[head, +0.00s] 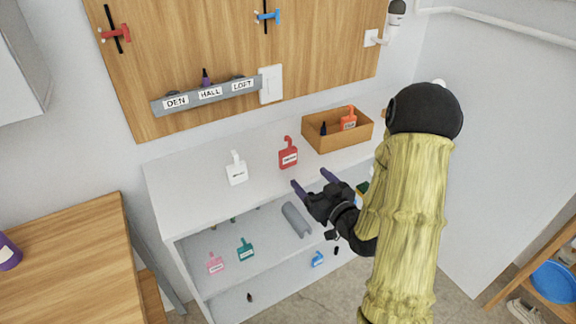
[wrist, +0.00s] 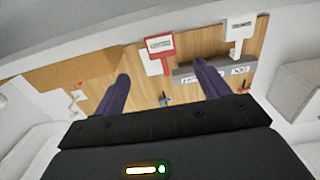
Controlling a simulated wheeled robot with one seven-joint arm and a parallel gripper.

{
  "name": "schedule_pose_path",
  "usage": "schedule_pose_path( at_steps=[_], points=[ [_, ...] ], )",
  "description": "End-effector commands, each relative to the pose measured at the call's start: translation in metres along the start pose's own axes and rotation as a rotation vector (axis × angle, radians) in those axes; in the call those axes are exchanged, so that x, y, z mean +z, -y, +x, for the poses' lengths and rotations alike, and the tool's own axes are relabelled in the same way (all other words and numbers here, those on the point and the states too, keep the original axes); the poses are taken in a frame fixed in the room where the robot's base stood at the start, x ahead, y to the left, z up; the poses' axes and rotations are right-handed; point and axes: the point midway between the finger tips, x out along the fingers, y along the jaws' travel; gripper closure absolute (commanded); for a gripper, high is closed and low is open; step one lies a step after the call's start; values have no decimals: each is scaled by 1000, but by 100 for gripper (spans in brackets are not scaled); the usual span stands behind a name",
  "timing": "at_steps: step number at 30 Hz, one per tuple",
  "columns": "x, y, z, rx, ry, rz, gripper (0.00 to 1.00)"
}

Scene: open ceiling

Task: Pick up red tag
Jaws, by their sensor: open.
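The red tag (head: 288,158) with a hook-shaped top and a white label stands on the white top of the shelf unit, between the white tag and the wooden box. In the wrist view the red tag (wrist: 160,43) shows beyond the fingertips, roughly centred between them. My gripper (head: 310,178) is open and empty, in front of the red tag and slightly to its right, apart from it. Its two dark purple fingers also show in the wrist view (wrist: 162,70).
A white tag (head: 236,172) stands left of the red one. A wooden box (head: 334,143) at the right holds an orange tag (head: 348,121) and a dark item. Pink (head: 215,264) and teal (head: 245,250) tags are on the shelf below. A pegboard-like wooden panel (head: 190,60) is behind.

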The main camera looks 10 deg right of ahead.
Motion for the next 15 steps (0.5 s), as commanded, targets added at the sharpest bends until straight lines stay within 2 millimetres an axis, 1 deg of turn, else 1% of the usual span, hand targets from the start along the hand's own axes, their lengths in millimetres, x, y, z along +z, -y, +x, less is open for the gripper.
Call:
schedule_pose_path(
  at_steps=[1, 2, 4, 12, 15],
  points=[
    [4, 1, 1, 0, -4, -2, 25],
    [1, 1, 4, -1, -3, 0, 25],
    [-3, 1, 19, -3, -3, 1, 25],
    [-2, 1, 64, 0, -2, 2, 25],
    [-1, 1, 73, 0, -1, 1, 25]
  ],
)
